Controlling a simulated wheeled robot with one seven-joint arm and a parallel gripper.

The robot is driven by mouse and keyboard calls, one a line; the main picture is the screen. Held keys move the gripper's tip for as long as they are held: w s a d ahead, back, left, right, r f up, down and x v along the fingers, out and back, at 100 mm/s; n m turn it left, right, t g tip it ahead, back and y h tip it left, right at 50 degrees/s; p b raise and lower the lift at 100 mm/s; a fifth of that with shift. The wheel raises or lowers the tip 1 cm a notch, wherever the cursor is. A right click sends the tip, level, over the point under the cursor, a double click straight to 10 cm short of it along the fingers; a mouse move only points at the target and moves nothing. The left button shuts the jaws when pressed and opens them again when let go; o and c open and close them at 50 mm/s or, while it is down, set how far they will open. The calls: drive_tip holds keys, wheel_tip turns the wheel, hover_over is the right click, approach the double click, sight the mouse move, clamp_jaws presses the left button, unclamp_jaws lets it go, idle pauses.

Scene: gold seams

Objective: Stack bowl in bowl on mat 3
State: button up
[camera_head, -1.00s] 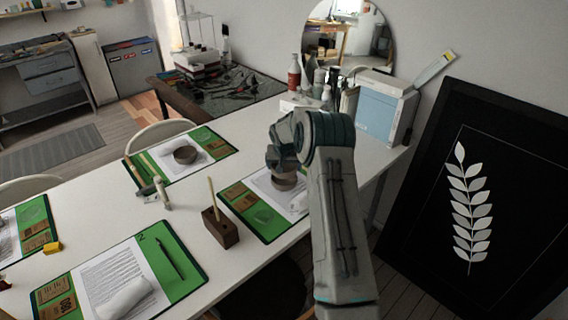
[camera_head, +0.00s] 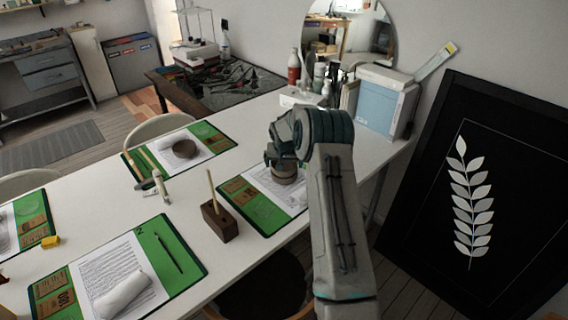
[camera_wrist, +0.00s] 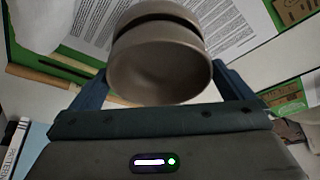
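My gripper (camera_head: 279,157) is over the right-hand green mat (camera_head: 236,198), whose number I cannot read. In the wrist view its two blue fingers (camera_wrist: 160,78) stand against both sides of a brown bowl (camera_wrist: 162,72) and appear shut on it. A second brown rim (camera_wrist: 155,10) shows just beyond that bowl, across a dark gap; I cannot tell whether they touch. In the head view a brown bowl (camera_head: 284,174) shows under my gripper on the mat's paper, partly hidden by the arm. Another brown bowl (camera_head: 185,149) sits upright on the far mat (camera_head: 213,137).
A wooden block with a stick (camera_head: 219,222) stands left of the right-hand mat. The front mat (camera_head: 180,240) holds a pen and a white roll (camera_head: 122,294). A blue-white box (camera_head: 385,105) stands at the table's far right.

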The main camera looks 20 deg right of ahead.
drive_tip(key=b+v, duration=0.1)
drive_tip(key=v, duration=1.3)
drive_tip(key=shift+b, duration=0.4)
drive_tip(key=shift+f, duration=0.1)
